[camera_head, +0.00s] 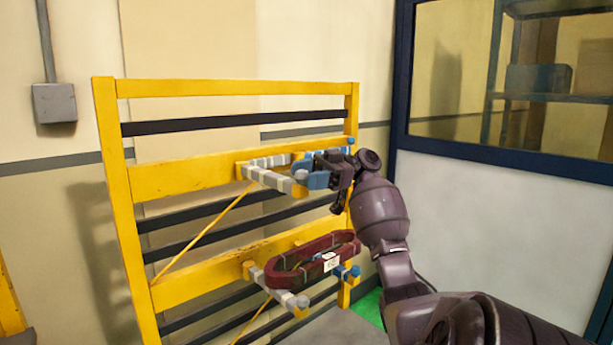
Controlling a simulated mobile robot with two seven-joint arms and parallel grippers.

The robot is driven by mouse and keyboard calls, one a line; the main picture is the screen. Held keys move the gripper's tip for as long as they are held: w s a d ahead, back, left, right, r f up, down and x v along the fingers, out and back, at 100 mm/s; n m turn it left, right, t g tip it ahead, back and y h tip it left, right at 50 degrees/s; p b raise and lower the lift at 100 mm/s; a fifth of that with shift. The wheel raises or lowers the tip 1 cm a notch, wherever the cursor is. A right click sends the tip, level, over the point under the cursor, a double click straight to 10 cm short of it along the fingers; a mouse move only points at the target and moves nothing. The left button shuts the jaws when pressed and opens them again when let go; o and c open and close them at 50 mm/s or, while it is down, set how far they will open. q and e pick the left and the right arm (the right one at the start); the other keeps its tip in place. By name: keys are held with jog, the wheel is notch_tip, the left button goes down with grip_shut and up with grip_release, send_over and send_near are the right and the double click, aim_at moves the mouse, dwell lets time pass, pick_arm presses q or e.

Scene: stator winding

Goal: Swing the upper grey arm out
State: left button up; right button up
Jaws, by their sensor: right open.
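The upper grey arm (272,178) is a banded bar on the upper beam of a yellow rack (185,178). It juts out from a yellow mount toward the front right and ends near my right gripper (322,171). That gripper is open, just right of the arm's tip; blue parts overlap there, and I cannot tell whether it touches the arm. A second banded grey stretch (270,161) runs along the beam behind. A lower grey arm (271,283) juts out from the lower beam. My left gripper is not in view.
A dark red oval coil (290,274) with a white label rests on the lower grey arm and a lower blue arm (346,273). A yellow diagonal strut (205,235) crosses the rack. A dark-framed window wall (500,160) stands at the right.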

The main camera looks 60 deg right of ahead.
jog(key=shift+a, duration=0.1)
jog(key=b+v, duration=0.1)
jog(key=v, duration=0.9)
jog(key=shift+s+d, duration=0.15)
jog(key=shift+d, duration=0.2)
dwell(0.5)
